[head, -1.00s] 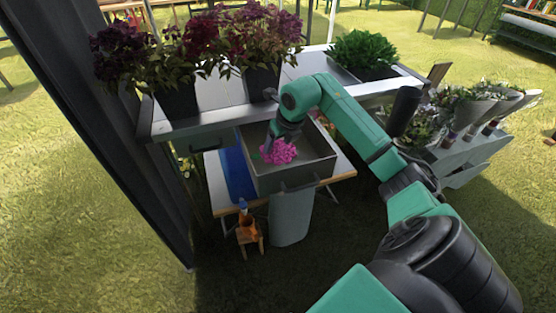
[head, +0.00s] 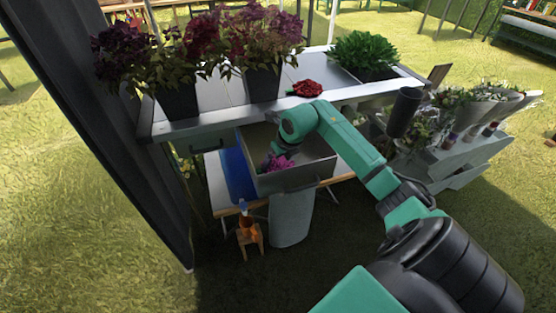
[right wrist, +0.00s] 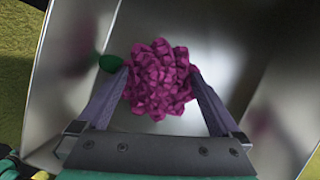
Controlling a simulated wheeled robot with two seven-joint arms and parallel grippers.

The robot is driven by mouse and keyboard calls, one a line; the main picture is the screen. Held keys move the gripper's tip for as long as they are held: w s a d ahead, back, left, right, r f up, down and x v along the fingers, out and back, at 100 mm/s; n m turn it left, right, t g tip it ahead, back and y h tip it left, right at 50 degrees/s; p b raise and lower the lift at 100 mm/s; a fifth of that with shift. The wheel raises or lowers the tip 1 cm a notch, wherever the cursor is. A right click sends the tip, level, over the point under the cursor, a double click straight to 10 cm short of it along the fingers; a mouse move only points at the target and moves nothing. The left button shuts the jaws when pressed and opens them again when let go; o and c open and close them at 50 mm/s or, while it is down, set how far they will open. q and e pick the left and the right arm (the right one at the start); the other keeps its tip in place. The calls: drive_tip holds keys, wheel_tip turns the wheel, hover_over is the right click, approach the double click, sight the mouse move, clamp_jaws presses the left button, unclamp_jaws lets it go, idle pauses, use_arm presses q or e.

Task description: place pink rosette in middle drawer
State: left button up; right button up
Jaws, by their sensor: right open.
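My right gripper (head: 276,156) reaches down into the drawer at the rosette; my arm hides part of the drawer. In the right wrist view the rosette (right wrist: 160,80), with a green leaf at its left, lies between the two spread fingers of my right gripper (right wrist: 163,82). The grey drawer floor and walls surround it. Whether it rests fully on the floor is hard to tell. My left gripper does not show.
A red rosette (head: 306,88) lies on the metal tabletop (head: 222,95). Potted purple plants (head: 262,82) stand at the left and a green leafy plant (head: 364,52) at the back right. A closed drawer handle (head: 207,147) is left of the open drawer. A bucket (head: 291,217) stands below.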

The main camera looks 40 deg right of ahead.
drive_tip(key=v, duration=1.2)
drive_tip(key=shift+r, duration=0.15)
